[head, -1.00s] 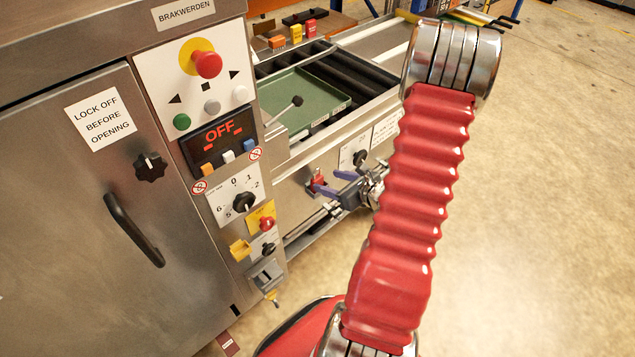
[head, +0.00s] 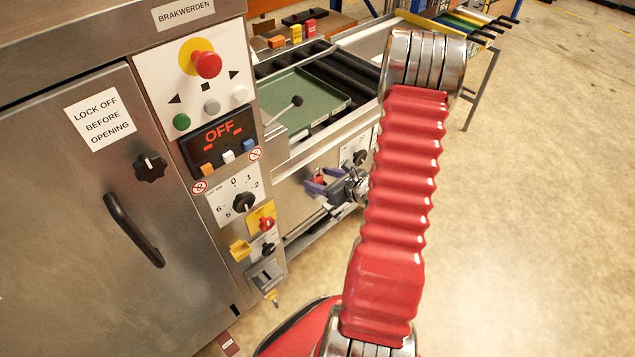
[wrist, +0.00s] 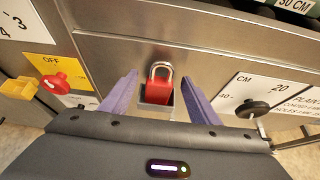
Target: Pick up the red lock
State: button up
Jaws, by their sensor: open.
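The red lock (wrist: 158,93) has a silver shackle and sits upright in a small grey metal holder (wrist: 155,109) on the machine's steel front. In the head view the red lock (head: 319,177) is small and partly hidden by my gripper (head: 322,181). In the wrist view my gripper (wrist: 159,76) is open, with one purple finger on each side of the lock. Gaps show between the fingers and the lock's body. I cannot tell how far the fingertips reach in depth along it.
A red knob (wrist: 64,84) on a yellow OFF plate is left of the lock, beside a yellow block (wrist: 18,88). A black knob (wrist: 252,108) is on the right. A green tray (head: 305,99) lies above. Open floor (head: 520,240) is at the right.

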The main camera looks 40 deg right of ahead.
jog(key=shift+c, duration=0.5)
jog(key=c, duration=1.1)
jog(key=shift+o, duration=0.2)
notch_tip(320, 180, up, 10)
dwell(0.5)
